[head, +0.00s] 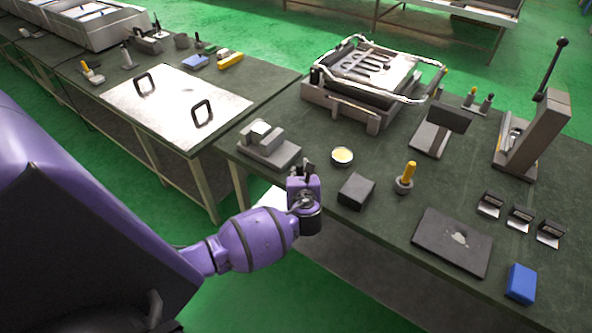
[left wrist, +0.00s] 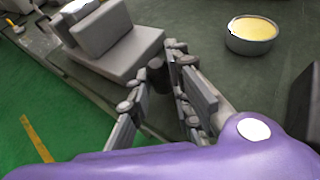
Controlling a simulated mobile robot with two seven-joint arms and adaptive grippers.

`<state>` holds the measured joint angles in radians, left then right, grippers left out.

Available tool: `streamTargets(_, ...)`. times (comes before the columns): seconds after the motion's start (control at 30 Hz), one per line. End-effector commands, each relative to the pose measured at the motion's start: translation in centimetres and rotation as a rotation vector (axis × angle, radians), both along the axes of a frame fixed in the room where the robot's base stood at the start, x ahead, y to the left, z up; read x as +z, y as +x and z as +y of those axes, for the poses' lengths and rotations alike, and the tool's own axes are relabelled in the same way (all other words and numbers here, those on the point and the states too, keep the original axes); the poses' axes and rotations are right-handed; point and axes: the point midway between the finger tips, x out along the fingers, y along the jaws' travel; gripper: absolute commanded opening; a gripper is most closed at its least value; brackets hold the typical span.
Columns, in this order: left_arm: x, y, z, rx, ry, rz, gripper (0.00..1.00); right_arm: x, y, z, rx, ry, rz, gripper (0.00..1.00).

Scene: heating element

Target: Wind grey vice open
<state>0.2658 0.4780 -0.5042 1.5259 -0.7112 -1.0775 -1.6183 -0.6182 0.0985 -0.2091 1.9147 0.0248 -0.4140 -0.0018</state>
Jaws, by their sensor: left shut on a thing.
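The grey vice (head: 270,151) sits at the near left corner of the right-hand bench, a flat base with upright jaw blocks. It also shows at the top left of the left wrist view (left wrist: 130,58). My left gripper (head: 307,172) is at the vice's near right end, at the bench edge. In the left wrist view its fingers (left wrist: 158,78) are closed around a dark round handle (left wrist: 155,70) at the vice's end. The gripper hides most of the handle. I cannot tell how wide the jaw gap is. My right gripper is not in view.
A tin with yellow contents (head: 342,156) and a dark block (head: 356,191) stand right of the gripper. A yellow-handled tool (head: 406,178), a dark plate (head: 453,241) and a blue box (head: 520,283) lie farther right. Another bench with a metal sheet (head: 175,108) stands left.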

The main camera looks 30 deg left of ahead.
Motion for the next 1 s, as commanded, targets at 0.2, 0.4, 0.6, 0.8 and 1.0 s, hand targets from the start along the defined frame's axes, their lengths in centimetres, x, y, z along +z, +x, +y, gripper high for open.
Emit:
streamTargets(0.2,0.0,0.0,-1.3,0.193,-0.002,0.002,0.0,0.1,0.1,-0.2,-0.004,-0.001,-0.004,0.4)
streamTargets(0.4,0.0,0.1,-1.9,0.333,0.001,0.003,0.0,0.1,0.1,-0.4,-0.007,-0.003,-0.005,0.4)
streamTargets(0.6,-0.1,0.1,-2.4,0.427,0.001,0.003,0.0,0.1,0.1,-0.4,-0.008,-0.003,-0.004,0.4)
streamTargets(0.8,-0.1,0.1,-2.6,0.473,0.003,0.004,0.0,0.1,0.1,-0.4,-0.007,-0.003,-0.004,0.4)
streamTargets(1.0,-0.1,0.1,-2.6,0.485,0.001,0.003,0.0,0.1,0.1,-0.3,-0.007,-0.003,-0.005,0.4)
